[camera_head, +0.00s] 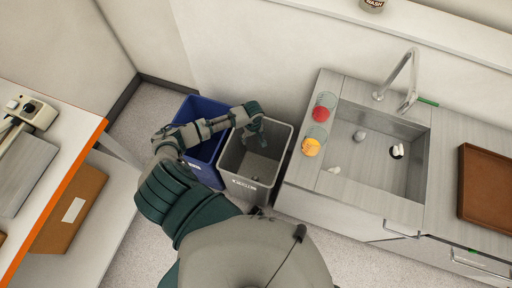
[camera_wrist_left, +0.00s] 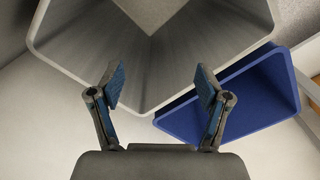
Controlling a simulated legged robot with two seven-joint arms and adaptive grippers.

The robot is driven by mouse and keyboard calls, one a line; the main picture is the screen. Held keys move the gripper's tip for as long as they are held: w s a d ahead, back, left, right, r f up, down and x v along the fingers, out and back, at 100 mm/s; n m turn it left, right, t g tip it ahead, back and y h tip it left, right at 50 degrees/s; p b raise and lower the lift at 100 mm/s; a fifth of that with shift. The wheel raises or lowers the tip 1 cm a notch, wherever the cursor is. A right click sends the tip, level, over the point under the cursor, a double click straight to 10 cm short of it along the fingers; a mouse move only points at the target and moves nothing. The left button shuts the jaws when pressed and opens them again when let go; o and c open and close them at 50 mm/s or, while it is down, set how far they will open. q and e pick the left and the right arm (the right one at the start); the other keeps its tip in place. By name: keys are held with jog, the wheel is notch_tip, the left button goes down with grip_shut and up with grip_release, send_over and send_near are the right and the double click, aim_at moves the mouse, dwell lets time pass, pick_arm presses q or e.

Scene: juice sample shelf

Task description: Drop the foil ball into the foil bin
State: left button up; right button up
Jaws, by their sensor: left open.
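The grey bin (camera_wrist_left: 75,45) opens in front of the fingers there. I cannot clearly make out the foil ball, and any contents at the bin's bottom are too small to tell. The label on the grey bin's front is too small to read. My right gripper is not in view.
A blue bin (camera_head: 200,108) stands left of the grey bin, under my left forearm. To the right is a sink (camera_head: 370,180) with small pale objects and a faucet (camera_head: 398,82). A brown tray (camera_head: 486,190) is far right.

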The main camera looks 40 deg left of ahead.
pick_arm(q)
notch_tip(320, 180, up, 7)
jog(key=shift+d, duration=0.15)
jog(key=shift+f, duration=0.15)
